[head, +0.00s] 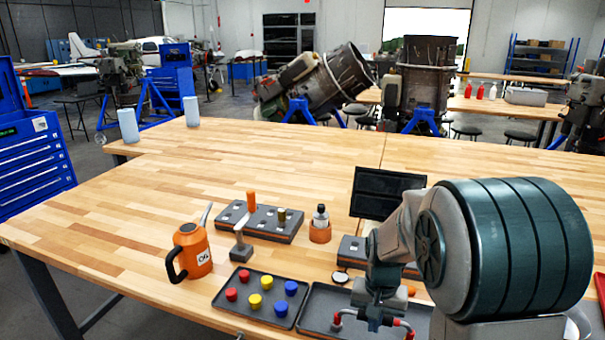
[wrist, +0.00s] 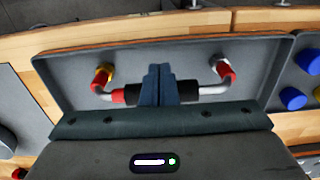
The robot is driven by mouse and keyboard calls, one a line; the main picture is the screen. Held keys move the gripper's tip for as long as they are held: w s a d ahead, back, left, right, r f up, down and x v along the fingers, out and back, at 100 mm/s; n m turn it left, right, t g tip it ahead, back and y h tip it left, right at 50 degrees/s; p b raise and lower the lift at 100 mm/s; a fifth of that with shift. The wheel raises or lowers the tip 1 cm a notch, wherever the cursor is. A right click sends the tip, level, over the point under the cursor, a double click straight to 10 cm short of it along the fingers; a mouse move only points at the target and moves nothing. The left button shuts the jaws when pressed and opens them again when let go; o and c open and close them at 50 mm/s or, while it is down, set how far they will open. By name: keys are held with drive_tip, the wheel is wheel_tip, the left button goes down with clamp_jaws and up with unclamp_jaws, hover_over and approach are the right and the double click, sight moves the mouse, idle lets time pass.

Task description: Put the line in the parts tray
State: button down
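The line is a bent metal tube with a black middle sleeve and red end fittings; it shows in the wrist view (wrist: 212,91). In the head view its red ends (head: 337,319) stick out on both sides of my gripper (head: 371,314). In the wrist view my gripper's blue fingers (wrist: 158,84) are shut on the black sleeve at its middle. The grey parts tray (head: 316,301) is beneath, and its floor shows in the wrist view (wrist: 190,56). The line lies within the tray's outline; whether it touches the floor I cannot tell. My arm hides the tray's right part.
A tray of red, yellow and blue caps (head: 244,305) stands just left. An orange oil can (head: 191,252), a grey holder block (head: 262,231), a bottle in an orange base (head: 320,226) and a dark screen (head: 385,192) stand behind.

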drive_tip(key=shift+w+d+p, duration=0.1)
drive_tip(key=shift+w+d, duration=0.2)
drive_tip(key=shift+w, duration=0.7)
drive_tip(key=shift+w+d+p, duration=0.1)
drive_tip(key=shift+w+d, duration=0.25)
drive_tip(key=shift+w, duration=0.6)
drive_tip(key=shift+w+d+p, duration=0.1)
drive_tip(key=shift+w+d, duration=0.2)
drive_tip(key=shift+w, duration=0.7)
wheel_tip(320, 180, up, 8)
drive_tip(key=p, duration=0.5)
drive_tip(key=shift+p, duration=0.3)
drive_tip(key=shift+r, duration=0.1)
drive_tip(key=s+a+r+n+t, duration=0.1)
drive_tip(key=s+r, duration=0.3)
drive_tip(key=s, duration=0.7)
drive_tip(key=s+a+r+n+t+b, duration=0.1)
drive_tip(key=s+r, duration=0.4)
drive_tip(key=s, duration=0.6)
drive_tip(key=shift+s+a+n+t, duration=0.25)
drive_tip(key=shift+a+n+t, duration=0.1)
drive_tip(key=shift+n+t, duration=0.5)
